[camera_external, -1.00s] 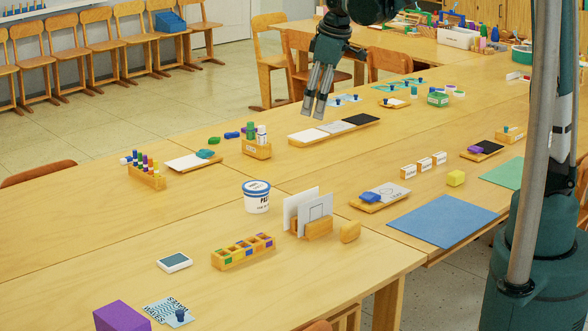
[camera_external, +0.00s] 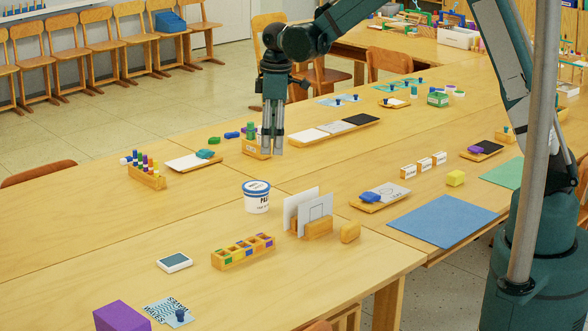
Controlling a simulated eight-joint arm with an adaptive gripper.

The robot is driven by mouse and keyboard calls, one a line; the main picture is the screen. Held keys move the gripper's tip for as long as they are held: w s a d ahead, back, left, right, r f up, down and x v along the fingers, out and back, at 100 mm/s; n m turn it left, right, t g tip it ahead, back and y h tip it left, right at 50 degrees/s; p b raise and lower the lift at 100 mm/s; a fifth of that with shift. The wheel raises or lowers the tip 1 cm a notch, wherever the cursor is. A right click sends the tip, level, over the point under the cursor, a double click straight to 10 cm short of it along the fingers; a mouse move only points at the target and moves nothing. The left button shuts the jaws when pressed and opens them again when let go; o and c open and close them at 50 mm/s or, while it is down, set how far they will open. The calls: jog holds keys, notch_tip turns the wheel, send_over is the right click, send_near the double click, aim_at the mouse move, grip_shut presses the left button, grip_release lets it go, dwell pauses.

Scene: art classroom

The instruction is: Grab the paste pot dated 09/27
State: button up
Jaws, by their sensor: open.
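A white pot with a blue-rimmed lid (camera_external: 257,198) stands upright on the table. Its front label is partly readable as "PA"; no date can be read at this size. My gripper (camera_external: 272,150) points down, open and empty, above and behind the pot, apart from it. Its fingers hang in front of the small wooden holder (camera_external: 256,150) and partly hide it.
Card stand (camera_external: 318,228) stands close to the pot's right. A compartment box (camera_external: 243,252) lies in front, a bottle rack (camera_external: 148,178) to the left, a long tray (camera_external: 335,130) behind. Table left of the pot is clear.

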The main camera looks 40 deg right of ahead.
jog(key=n, duration=0.1)
send_over(256, 185)
jog(key=shift+g, duration=0.4)
notch_tip(256, 185, down, 7)
jog(key=shift+d+f, duration=0.15)
jog(key=shift+f, duration=0.1)
jog(key=shift+f, duration=1.2)
jog(key=shift+f, duration=0.1)
jog(key=shift+f+b, duration=0.7)
jog(key=shift+f, duration=1.85)
jog(key=shift+c, duration=0.5)
jog(key=c, duration=0.9)
